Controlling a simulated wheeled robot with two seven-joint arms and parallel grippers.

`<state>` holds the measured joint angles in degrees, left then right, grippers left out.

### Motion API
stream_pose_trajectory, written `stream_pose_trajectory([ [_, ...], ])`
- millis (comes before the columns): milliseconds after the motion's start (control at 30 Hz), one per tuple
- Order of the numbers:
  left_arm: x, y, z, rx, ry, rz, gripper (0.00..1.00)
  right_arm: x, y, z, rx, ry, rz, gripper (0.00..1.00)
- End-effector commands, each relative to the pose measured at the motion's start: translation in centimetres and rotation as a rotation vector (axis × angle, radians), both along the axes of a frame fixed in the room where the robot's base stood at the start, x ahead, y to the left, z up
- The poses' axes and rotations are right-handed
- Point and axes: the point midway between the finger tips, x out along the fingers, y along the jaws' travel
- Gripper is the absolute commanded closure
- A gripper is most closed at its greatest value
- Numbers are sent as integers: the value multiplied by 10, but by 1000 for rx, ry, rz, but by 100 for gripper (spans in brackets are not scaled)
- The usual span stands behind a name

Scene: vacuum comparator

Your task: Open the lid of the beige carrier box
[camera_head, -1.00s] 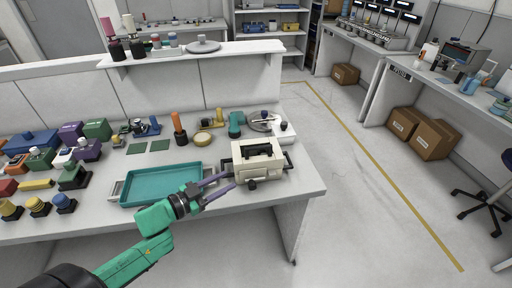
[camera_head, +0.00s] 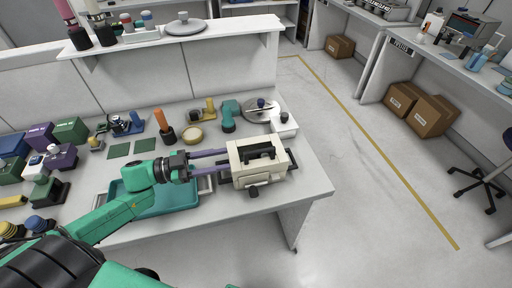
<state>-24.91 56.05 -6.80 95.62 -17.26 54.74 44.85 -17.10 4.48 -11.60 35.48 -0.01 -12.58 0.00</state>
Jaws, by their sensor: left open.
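The beige carrier box (camera_head: 241,178) stands near the right end of the workbench, with a black handle on its top and a dark latch or knob low on its front. Its lid (camera_head: 247,146) looks shut. My left gripper (camera_head: 226,161) comes in from the left with its two long purple fingers spread apart. The fingertips are at the left side of the box; I cannot tell whether they touch it. My right gripper is not in view.
A teal tray (camera_head: 146,209) lies under my left arm. A white block (camera_head: 284,126), a round grey plate (camera_head: 259,112) and a teal device (camera_head: 228,116) stand behind the box. The bench's right edge is close to the box. Floor beyond it is clear.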

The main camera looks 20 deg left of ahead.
Motion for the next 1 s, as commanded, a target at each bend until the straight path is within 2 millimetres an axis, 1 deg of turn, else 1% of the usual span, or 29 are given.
stream_pose_trajectory([
  [33,8,-12,3,-3,-7,0,54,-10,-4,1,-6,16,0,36],
  [67,12,-19,4,-5,-6,0,54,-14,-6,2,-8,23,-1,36],
  [100,18,-29,4,-3,-7,0,54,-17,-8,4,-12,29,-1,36],
  [167,27,-43,4,-3,-7,0,54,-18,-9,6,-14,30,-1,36],
  [233,36,-58,4,-3,-5,2,54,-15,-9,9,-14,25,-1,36],
  [300,44,-72,4,-3,-5,0,54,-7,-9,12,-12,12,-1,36],
  [400,52,-86,3,-3,-2,1,54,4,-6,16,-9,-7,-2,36],
  [533,56,-93,1,0,0,2,54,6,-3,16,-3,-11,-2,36],
  [733,56,-93,0,0,0,2,54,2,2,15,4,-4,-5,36],
  [767,56,-93,0,0,0,2,62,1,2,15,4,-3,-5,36],
  [800,56,-93,0,0,0,2,77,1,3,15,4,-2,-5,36],
  [867,56,-93,0,0,0,2,100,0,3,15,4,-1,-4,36],
  [1000,56,-93,0,0,-1,2,100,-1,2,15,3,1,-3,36],
])
